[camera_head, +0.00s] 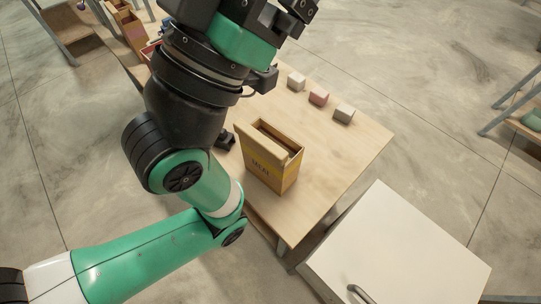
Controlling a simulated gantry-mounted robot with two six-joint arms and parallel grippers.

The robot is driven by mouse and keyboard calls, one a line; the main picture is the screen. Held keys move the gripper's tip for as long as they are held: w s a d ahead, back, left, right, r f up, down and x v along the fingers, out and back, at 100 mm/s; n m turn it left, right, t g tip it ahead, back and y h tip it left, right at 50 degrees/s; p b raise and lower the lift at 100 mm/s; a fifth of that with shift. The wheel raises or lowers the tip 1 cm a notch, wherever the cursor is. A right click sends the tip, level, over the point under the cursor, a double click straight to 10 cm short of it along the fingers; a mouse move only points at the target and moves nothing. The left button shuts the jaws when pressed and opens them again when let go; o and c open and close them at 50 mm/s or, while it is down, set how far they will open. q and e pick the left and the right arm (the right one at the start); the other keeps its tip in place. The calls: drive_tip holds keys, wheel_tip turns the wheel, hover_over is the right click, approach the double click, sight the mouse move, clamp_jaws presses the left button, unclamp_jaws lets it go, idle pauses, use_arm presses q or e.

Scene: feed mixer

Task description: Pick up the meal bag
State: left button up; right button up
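The meal bag (268,172) is a tan and yellow, box-like bag with dark lettering on its front and an open top. It stands upright on the wooden table (352,150), near the table's front left edge. My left arm comes in from the lower left and passes just left of the bag. My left gripper (291,14) is at the top edge of the picture, beyond the bag and apart from it. It is partly cut off, so I cannot tell how its fingers stand. My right gripper is not in view.
A white block (296,81), a red block (319,97) and another white block (344,113) lie along the table's far edge. A small dark object (226,139) is left of the bag. A white cabinet (400,245) stands at the lower right. The tabletop right of the bag is clear.

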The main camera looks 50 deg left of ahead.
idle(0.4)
use_arm(q)
drive_tip(key=c, duration=0.8)
drive_tip(key=shift+a+y, duration=0.1)
drive_tip(key=shift+y, duration=0.2)
